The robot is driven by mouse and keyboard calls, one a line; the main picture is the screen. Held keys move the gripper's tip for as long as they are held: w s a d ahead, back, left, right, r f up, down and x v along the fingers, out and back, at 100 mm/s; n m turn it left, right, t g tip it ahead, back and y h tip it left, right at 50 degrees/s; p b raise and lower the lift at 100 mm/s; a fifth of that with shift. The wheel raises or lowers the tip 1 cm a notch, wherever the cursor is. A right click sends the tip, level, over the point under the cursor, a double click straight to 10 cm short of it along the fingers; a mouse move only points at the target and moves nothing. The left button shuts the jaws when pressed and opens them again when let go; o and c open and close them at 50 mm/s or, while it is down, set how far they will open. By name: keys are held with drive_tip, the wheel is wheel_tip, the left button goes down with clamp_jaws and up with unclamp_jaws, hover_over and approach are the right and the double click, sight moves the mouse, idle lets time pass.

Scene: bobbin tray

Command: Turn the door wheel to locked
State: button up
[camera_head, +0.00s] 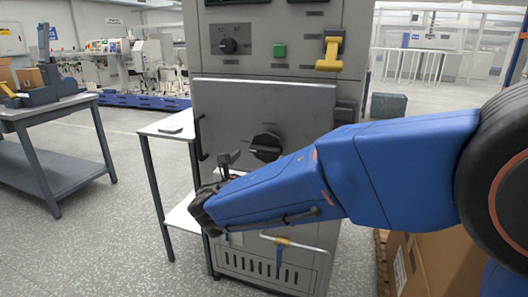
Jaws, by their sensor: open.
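The door wheel (266,146) is a round black knob with a raised grip, on the grey door (222,112) of the upright machine cabinet. The arm partly covers its lower edge. Its setting is too small to read. My gripper (229,161) is at the end of the blue arm, to the left of the wheel and slightly lower in the picture. Its dark fingers look apart, with nothing seen between them. A gap shows between the gripper and the wheel in the picture.
Above the door are a black rotary switch (229,46), a green button (280,50) and a yellow lever (329,56). A white side table (160,131) stands left of the cabinet. A cardboard box (440,263) is at lower right. Open floor lies to the left.

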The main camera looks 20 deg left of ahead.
sight(263, 152)
drive_tip(key=w, duration=0.7)
drive_tip(key=shift+d, duration=0.1)
drive_tip(key=c, duration=0.9)
